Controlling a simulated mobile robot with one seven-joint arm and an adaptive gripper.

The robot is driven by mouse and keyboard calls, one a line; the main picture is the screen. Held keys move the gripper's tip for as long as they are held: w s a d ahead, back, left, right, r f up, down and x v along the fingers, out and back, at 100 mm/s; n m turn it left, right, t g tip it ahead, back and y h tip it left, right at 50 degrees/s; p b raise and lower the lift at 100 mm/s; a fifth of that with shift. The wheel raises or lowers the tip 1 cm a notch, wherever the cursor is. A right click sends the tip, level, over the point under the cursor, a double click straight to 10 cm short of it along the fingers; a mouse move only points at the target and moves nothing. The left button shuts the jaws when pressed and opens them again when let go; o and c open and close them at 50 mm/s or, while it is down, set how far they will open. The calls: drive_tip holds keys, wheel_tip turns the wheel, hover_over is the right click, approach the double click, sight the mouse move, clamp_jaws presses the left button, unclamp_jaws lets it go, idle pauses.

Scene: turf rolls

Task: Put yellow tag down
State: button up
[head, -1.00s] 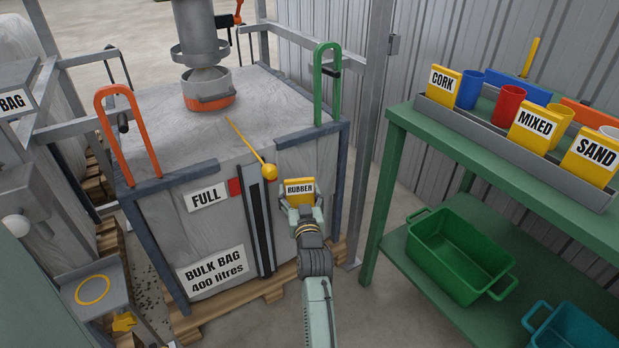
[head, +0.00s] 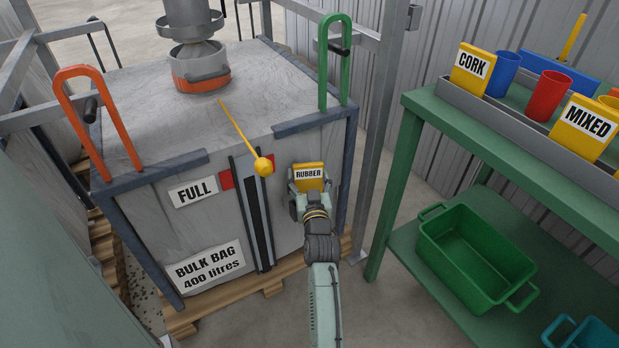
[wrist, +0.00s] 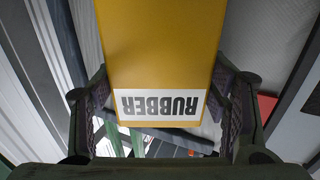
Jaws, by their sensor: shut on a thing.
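The yellow tag (head: 310,171) carries a white label reading RUBBER. My gripper (head: 309,186) is shut on it and holds it upright in front of the bulk bag's front face, near its right side. In the wrist view the tag (wrist: 160,60) fills the middle, its label upside down, with a dark finger pad on each side. Whether the tag touches the bag behind it, I cannot tell. Other yellow tags stand at the shelf tray: CORK (head: 473,68) and MIXED (head: 584,127).
The bulk bag (head: 215,225) stands in a frame with an orange loop (head: 88,100) and a green loop (head: 333,65). A yellow-knobbed lever (head: 263,166) sits left of my gripper. A green shelf (head: 440,125) with a green crate (head: 470,255) stands at right.

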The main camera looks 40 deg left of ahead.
drive_tip(key=shift+r, duration=0.3)
drive_tip(key=shift+d+f+b, duration=0.1)
drive_tip(key=shift+f+b, duration=0.4)
drive_tip(key=shift+f, duration=0.1)
drive_tip(key=o, duration=1.2)
drive_tip(key=shift+c, duration=0.2)
drive_tip(key=shift+r, duration=0.15)
drive_tip(key=shift+r+p, duration=0.35)
drive_tip(key=shift+p, duration=0.15)
drive_tip(key=shift+s+d, duration=0.1)
drive_tip(key=shift+s, duration=0.1)
drive_tip(key=b+v, duration=0.1)
drive_tip(key=v, duration=1)
drive_tip(key=shift+s+d+b, duration=0.2)
drive_tip(key=shift+b, duration=0.1)
drive_tip(key=shift+r, duration=0.15)
